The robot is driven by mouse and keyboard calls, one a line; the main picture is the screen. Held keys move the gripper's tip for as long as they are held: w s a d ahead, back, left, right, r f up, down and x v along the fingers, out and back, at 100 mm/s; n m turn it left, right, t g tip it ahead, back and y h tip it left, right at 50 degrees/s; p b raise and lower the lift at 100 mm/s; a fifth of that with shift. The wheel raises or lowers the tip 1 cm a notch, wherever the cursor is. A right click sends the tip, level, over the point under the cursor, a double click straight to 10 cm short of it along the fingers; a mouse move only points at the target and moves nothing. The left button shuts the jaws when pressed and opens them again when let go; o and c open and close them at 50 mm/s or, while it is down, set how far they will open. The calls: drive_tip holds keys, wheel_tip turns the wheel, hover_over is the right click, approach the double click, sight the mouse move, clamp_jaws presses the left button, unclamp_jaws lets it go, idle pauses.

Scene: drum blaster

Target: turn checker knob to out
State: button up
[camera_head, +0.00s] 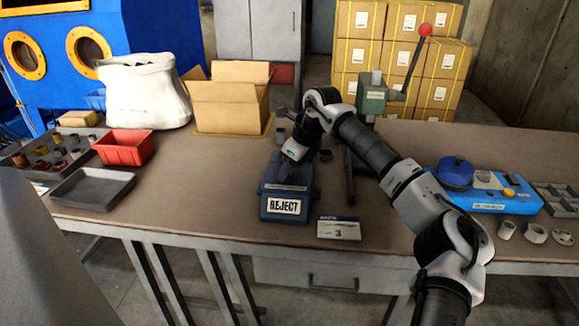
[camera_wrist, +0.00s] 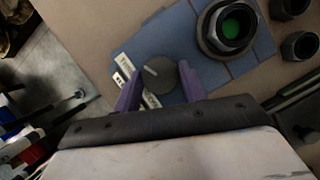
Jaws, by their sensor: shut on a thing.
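The checker (camera_head: 272,192) is a blue box on the bench with a white REJECT sign on its front. In the wrist view its blue top (camera_wrist: 155,35) carries a dark round knob (camera_wrist: 155,77) with a pale pointer line. My gripper (camera_wrist: 160,85) has its purple fingers on either side of the knob and is shut on it. White labels sit beside the knob, partly behind the left finger. In the head view my gripper (camera_head: 287,172) comes down on the checker from above, and the knob is hidden there.
A dark hex fitting (camera_wrist: 228,25) with a green centre stands on the checker close to the fingers. A green press (camera_head: 372,95) with a red-balled lever stands behind my arm. A small card (camera_head: 338,229) lies right of the checker. Bare bench lies to its left.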

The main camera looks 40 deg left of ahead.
drive_tip(key=shift+r+n+p, duration=0.1)
drive_tip(key=shift+n+p, duration=0.2)
drive_tip(key=shift+w+r+n+g+h+p, duration=0.1)
drive_tip(key=shift+n+g+h+p, duration=0.25)
drive_tip(key=shift+n+p, duration=0.6)
drive_tip(key=n+g+p, duration=0.1)
drive_tip(key=n+p, duration=0.2)
drive_tip(key=shift+a+n+g, duration=0.1)
drive_tip(key=shift+n+g, duration=0.15)
drive_tip(key=shift+n, duration=0.1)
drive_tip(key=n+h+p, duration=0.1)
drive_tip(key=n, duration=0.1)
drive_tip(key=n+g+p, duration=0.1)
drive_tip(key=n, duration=0.1)
drive_tip(key=shift+w+a+h, duration=0.1)
drive_tip(key=shift+h, duration=0.25)
drive_tip(key=shift+n+h+p, duration=0.5)
drive_tip(key=shift+n+p, duration=0.3)
drive_tip(key=shift+n, duration=0.8)
drive_tip(key=shift+f, duration=0.2)
drive_tip(key=o, duration=1)
